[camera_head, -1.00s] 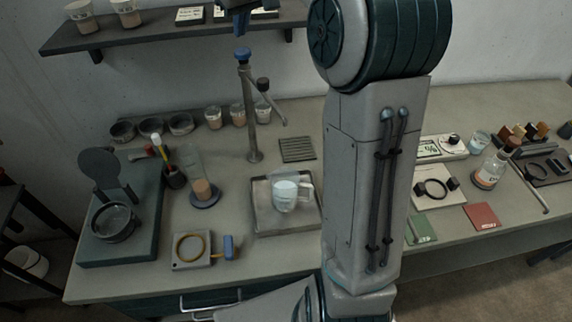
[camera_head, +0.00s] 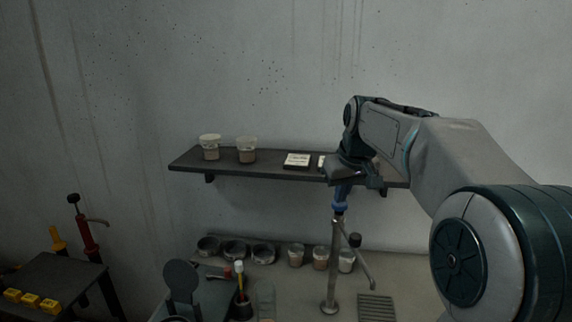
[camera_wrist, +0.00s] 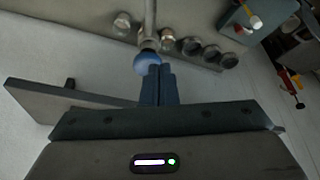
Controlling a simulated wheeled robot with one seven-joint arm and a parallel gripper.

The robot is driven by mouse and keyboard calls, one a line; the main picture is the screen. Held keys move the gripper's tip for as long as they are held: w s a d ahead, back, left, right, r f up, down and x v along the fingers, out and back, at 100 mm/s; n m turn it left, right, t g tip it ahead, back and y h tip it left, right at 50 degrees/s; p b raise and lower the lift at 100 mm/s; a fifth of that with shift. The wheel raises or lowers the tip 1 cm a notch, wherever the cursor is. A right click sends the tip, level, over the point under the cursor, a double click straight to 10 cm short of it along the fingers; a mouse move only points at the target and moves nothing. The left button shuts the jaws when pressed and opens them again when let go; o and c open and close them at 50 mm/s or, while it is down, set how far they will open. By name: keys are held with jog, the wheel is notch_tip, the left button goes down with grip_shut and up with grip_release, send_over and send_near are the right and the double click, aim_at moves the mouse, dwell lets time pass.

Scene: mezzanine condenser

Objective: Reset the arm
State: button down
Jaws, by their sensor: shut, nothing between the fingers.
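My gripper (camera_head: 342,205) points down in front of the wall shelf in the head view, at the right half of the shelf. Its blue fingers are together with nothing between them; they also show in the wrist view (camera_wrist: 158,72). The fingertips appear just above the top of the grey tap post (camera_head: 331,262). In the wrist view the post's round blue knob (camera_wrist: 147,61) lies right beyond the fingertips. I cannot tell whether they touch. My arm comes in from the right.
The shelf (camera_head: 225,163) holds two cups (camera_head: 246,149) and labelled cards (camera_head: 297,160). On the bench below stand dark bowls (camera_head: 235,250) and several small cups (camera_head: 296,255). A grate (camera_head: 377,307) lies right of the post. A dark side table (camera_head: 50,277) with yellow blocks stands at the left.

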jog(key=s+f+m, duration=0.1)
jog(key=s+f, duration=0.4)
jog(key=s, duration=0.4)
jog(key=s+f+m+b, duration=0.1)
jog(key=s+f, duration=0.4)
jog(key=s, duration=0.5)
jog(key=s+f+m+h+b, duration=0.1)
jog(key=s+f, duration=0.4)
jog(key=s, duration=0.4)
jog(key=shift+s+d+f, duration=0.15)
jog(key=shift+s+d, duration=0.15)
